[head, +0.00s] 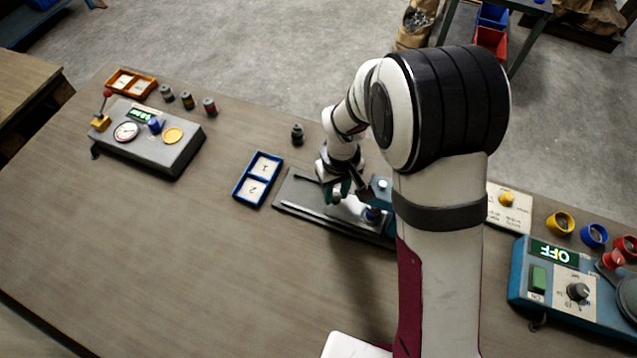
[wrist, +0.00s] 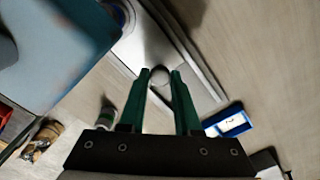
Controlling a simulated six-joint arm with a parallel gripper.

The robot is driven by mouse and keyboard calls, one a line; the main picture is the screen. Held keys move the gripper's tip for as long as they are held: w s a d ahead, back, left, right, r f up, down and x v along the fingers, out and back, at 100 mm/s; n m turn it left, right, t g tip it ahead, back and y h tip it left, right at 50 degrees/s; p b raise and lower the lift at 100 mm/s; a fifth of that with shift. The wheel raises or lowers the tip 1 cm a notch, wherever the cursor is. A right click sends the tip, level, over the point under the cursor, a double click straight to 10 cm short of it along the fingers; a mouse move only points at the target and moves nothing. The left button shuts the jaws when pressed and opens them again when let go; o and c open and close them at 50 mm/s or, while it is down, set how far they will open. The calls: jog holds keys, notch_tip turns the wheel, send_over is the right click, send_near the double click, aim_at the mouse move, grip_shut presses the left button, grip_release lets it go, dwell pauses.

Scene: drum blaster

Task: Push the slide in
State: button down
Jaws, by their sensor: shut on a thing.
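The slide is a pale metal plate (wrist: 133,50) on a dark base with a long rail (head: 300,205), near the middle of the table in the head view. My gripper (head: 340,192) is low over the slide. In the wrist view its green fingers (wrist: 160,79) are shut on the knob, one on each side. The blue blaster housing (head: 380,190) is at the right end of the base, partly hidden by my arm. It fills the upper left of the wrist view (wrist: 55,55).
A blue two-part tray (head: 246,193) lies left of the base, and a dark small drum (head: 297,134) stands behind it. A grey control box (head: 160,150) is at the far left. A blue control box (head: 560,283) reads OFF at right. The front table is clear.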

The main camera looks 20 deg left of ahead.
jog(key=shift+d, duration=0.3)
jog(key=c, duration=0.6)
grip_release()
jog(key=shift+a, duration=0.1)
jog(key=shift+r, duration=0.1)
notch_tip(320, 180, up, 16)
jog(key=shift+f, duration=0.2)
